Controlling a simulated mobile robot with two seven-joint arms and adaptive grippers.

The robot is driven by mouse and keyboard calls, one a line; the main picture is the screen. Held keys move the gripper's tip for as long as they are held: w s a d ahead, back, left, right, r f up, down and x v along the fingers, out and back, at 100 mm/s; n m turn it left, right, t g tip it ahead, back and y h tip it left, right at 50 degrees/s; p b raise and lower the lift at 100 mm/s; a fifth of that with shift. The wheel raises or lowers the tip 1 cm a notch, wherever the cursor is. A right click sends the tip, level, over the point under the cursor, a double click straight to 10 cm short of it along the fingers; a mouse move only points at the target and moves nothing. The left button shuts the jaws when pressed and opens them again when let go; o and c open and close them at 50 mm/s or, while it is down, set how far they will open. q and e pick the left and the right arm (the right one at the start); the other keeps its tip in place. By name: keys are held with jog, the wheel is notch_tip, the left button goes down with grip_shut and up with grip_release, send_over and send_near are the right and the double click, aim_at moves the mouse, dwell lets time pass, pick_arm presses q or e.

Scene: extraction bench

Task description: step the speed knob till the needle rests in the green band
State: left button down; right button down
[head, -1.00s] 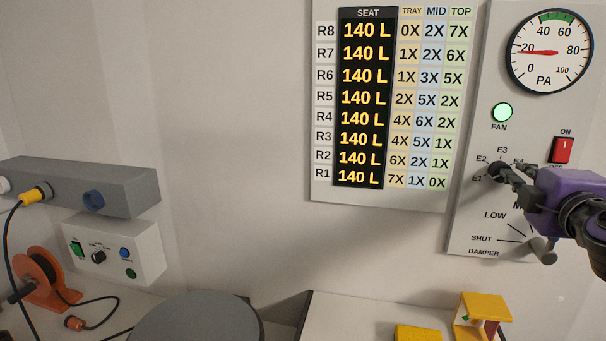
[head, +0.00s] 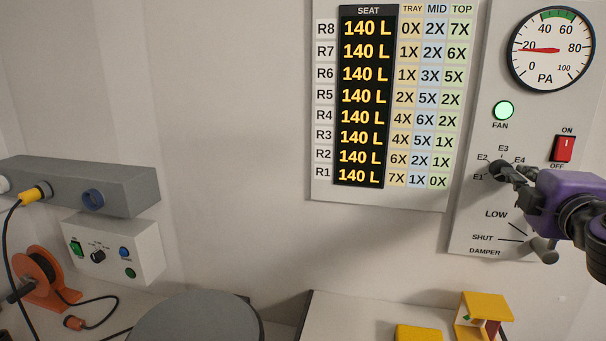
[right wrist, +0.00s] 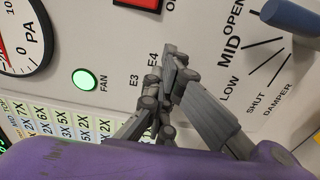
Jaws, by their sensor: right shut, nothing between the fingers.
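The round PA gauge (head: 552,49) is at the upper right of the head view. Its red needle (head: 541,50) points at about 20, and the green band (head: 557,15) is at the top, between about 40 and 60. The dark speed knob (head: 497,170) sits lower on the panel among labels E1 to E4. My right gripper (head: 512,173) is shut and empty, its fingertips at the knob's right side; contact cannot be told. In the right wrist view the gripper (right wrist: 168,62) lies beside E4, and its fingers hide most of the knob. My left gripper is out of view.
The green FAN lamp (head: 503,111) is lit. The red ON/OFF switch (head: 564,149) is above my right gripper. A seat display (head: 362,100) hangs to the left; bare wall lies beyond.

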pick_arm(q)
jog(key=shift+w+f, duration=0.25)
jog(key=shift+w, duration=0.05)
pick_arm(e)
jog(key=shift+w+f, duration=0.2)
jog(key=shift+f, duration=0.35)
jog(key=shift+w+f, duration=0.15)
jog(key=shift+f, duration=0.4)
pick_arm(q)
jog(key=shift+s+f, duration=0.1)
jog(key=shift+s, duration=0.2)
pick_arm(e)
jog(key=shift+f, duration=0.1)
